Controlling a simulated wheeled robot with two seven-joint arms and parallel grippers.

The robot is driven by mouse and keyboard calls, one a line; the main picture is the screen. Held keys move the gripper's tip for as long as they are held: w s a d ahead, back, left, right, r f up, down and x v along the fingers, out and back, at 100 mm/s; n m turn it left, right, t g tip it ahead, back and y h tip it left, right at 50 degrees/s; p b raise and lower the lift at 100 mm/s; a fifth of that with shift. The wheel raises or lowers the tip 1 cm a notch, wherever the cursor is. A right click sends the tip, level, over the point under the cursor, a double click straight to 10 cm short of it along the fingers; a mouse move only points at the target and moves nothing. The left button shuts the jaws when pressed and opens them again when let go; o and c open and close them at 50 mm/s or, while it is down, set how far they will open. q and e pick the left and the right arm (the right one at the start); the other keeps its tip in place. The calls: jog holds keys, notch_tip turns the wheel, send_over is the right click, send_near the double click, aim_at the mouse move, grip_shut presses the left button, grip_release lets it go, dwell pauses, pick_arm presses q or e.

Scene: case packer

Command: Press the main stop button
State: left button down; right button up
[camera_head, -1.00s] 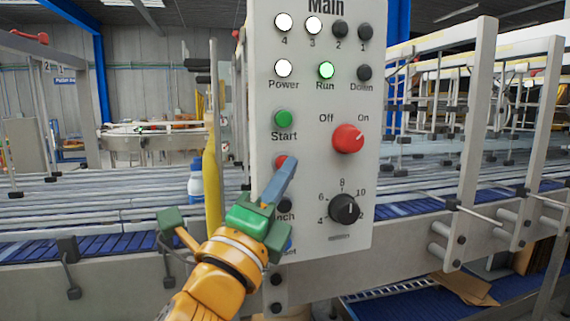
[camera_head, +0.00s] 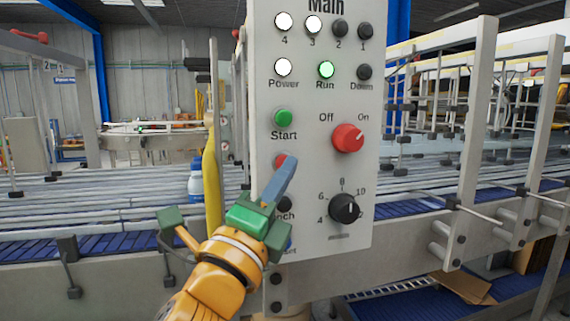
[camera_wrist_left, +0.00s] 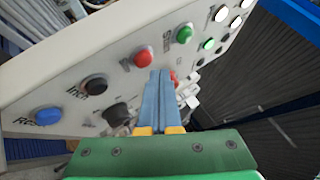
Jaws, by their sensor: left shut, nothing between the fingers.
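The grey control panel (camera_head: 315,190) headed "Main" stands upright in front of me. Its red stop button (camera_head: 281,160) sits below the green Start button (camera_head: 284,117) and is partly covered by my fingers. In the left wrist view the red button (camera_wrist_left: 143,58) shows clearly, just left of the fingertips. My left gripper (camera_head: 289,162) is shut and empty, its blue fingers pointing up at the panel beside the button. The wrist view shows the closed fingers (camera_wrist_left: 161,76) too. I cannot tell whether they touch the panel. My right gripper is not in view.
The red Off/On knob (camera_head: 348,138) and the black dial (camera_head: 344,209) are right of the fingers. The Run lamp (camera_head: 326,70) glows green. A black button (camera_wrist_left: 95,83) and a blue button (camera_wrist_left: 47,116) lie below. Conveyors (camera_head: 110,242) run behind the panel.

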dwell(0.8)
pick_arm(q)
jog(key=shift+w+a, duration=0.15)
jog(key=shift+w, duration=0.25)
jog(key=shift+w+a+p, duration=0.15)
jog(key=shift+w+p, duration=0.15)
jog(key=shift+w, duration=0.15)
dwell(0.7)
dwell(0.3)
jog(key=shift+s+d, duration=0.25)
jog(key=shift+s, duration=0.55)
jog(key=s, duration=0.1)
jog(key=s+d, duration=0.1)
jog(key=s, duration=0.2)
jog(key=shift+s+d, duration=0.3)
jog(key=shift+s, duration=0.1)
